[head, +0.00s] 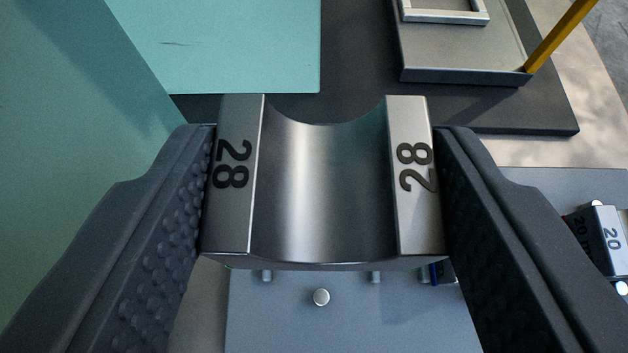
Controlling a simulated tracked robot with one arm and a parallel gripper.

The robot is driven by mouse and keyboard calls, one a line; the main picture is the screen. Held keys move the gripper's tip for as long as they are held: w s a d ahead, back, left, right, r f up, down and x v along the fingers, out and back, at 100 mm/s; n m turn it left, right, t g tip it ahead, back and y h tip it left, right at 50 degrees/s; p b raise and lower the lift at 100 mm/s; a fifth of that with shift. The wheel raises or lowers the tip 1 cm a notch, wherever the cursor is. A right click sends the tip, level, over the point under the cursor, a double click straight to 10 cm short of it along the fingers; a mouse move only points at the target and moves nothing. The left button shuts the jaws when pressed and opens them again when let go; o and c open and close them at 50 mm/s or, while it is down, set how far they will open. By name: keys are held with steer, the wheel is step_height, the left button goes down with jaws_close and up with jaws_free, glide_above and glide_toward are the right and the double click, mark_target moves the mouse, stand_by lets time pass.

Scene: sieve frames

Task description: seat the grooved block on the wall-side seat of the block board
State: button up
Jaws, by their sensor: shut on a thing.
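The grooved block (325,190) is a steel block with a curved channel along its middle and the number 28 on both raised sides. My gripper (325,185) is shut on it, one dark padded finger on each side. The block shows large in the middle of the head view. The block board (340,325) is a grey-blue plate below it, with a few small pins (321,297) showing just past the block's near edge. The block hides part of the board. I cannot tell the height of the block over the board.
A second block marked 20 (605,240) sits at the right on the board. A pale green wall or panel (60,150) stands at the left. A metal tray with a frame (460,72) and a yellow bar (560,35) are at the upper right on a dark base.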

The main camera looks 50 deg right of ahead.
steer(key=shift+f+b, duration=0.15)
steer(key=shift+b, duration=0.3)
step_height(320, 180, down, 8)
steer(key=b, duration=0.8)
steer(key=shift+f, duration=0.25)
steer(key=shift+s+b, duration=0.1)
steer(key=shift+b, duration=0.4)
steer(key=shift+f+b, duration=0.3)
steer(key=shift+b, duration=0.05)
stand_by(0.6)
steer(key=o, duration=1.4)
steer(key=shift+o, duration=0.2)
